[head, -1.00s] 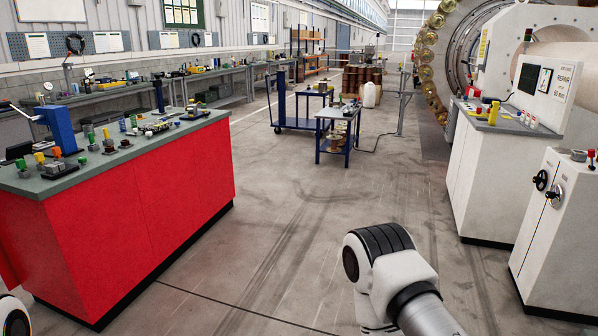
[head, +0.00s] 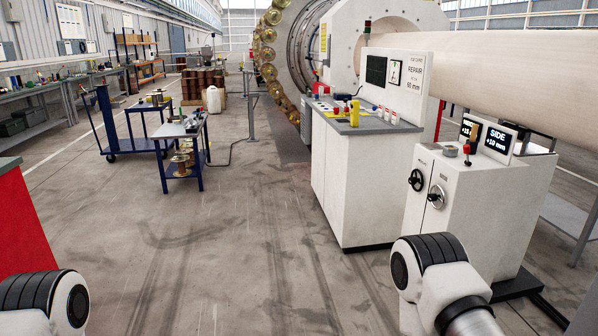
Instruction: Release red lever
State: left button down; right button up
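My arms show only as links at the bottom left and bottom right. Both grippers are out of view, and neither arm is seen touching the lever.
Two display screens (head: 498,143) stand behind the lever. A white console (head: 350,185) with a panel is left of the cabinet. A blue cart (head: 186,155) stands farther back. A red bench (head: 22,225) is at the left edge. The middle floor is clear.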

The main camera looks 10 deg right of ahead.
aim_at(466, 148)
jog(key=i+z, duration=0.35)
jog(key=i, duration=0.25)
jog(key=i+z, duration=0.3)
jog(key=i, duration=0.25)
jog(key=i+j+z, duration=0.35)
jog(key=i, duration=0.2)
jog(key=i+l+z, duration=0.4)
jog(key=i+l, duration=0.15)
jog(key=i+l+z, duration=0.35)
jog(key=i, duration=0.25)
jog(key=i+l, duration=0.1)
